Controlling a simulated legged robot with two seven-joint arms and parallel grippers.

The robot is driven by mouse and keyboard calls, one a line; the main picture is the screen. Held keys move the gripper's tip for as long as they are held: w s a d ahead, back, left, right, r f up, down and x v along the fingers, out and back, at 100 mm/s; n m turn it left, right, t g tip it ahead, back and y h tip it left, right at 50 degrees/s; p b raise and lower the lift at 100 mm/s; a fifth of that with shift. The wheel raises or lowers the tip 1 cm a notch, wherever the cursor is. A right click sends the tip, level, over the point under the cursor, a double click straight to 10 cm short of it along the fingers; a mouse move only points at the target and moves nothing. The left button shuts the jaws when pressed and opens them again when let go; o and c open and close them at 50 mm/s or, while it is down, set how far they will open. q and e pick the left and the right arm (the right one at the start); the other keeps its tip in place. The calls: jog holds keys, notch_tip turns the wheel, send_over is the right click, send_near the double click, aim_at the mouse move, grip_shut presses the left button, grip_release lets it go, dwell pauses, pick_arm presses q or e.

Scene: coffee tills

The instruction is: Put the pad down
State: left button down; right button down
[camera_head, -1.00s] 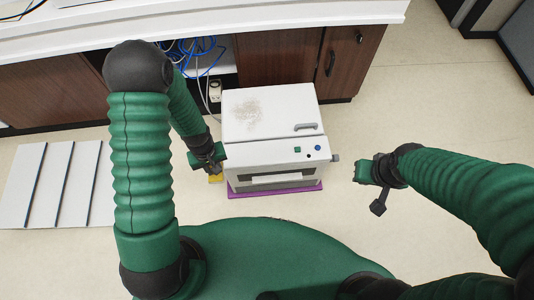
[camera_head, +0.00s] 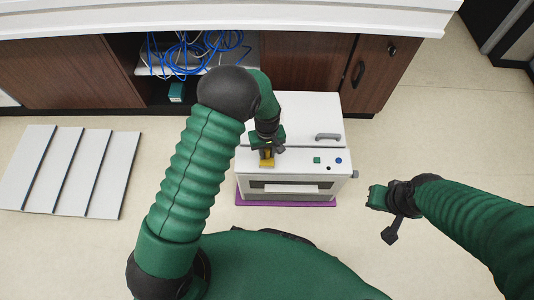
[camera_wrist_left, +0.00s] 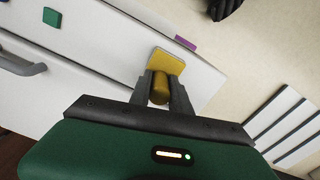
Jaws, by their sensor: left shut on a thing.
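A yellow pad (camera_wrist_left: 167,62) with a round yellow grip is held between the fingers of my left gripper (camera_wrist_left: 160,92). In the head view the pad (camera_head: 267,160) shows in front of the upper left front of the white machine (camera_head: 305,180). I cannot tell whether it touches the machine. My left gripper (camera_head: 268,150) is shut on its grip. My forearm and gripper cover the left part of the machine's lid. My right gripper (camera_head: 380,198) hangs over the floor right of the machine; its jaw state is unclear.
The machine has a grey lid handle (camera_head: 328,136), small buttons and a side knob. It stands on a purple mat (camera_head: 285,203). A white counter (camera_head: 230,17) with dark cabinets and blue cables is behind. Grey-white panels (camera_head: 70,170) lie at left. Floor at right is clear.

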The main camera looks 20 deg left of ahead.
pick_arm(q)
jog(key=shift+d, duration=0.2)
jog(key=c, duration=1.5)
grip_release()
jog(key=o, duration=0.3)
jog(key=shift+a, duration=0.1)
pick_arm(e)
jog(key=shift+d, duration=0.2)
pick_arm(q)
jog(key=shift+r, duration=0.1)
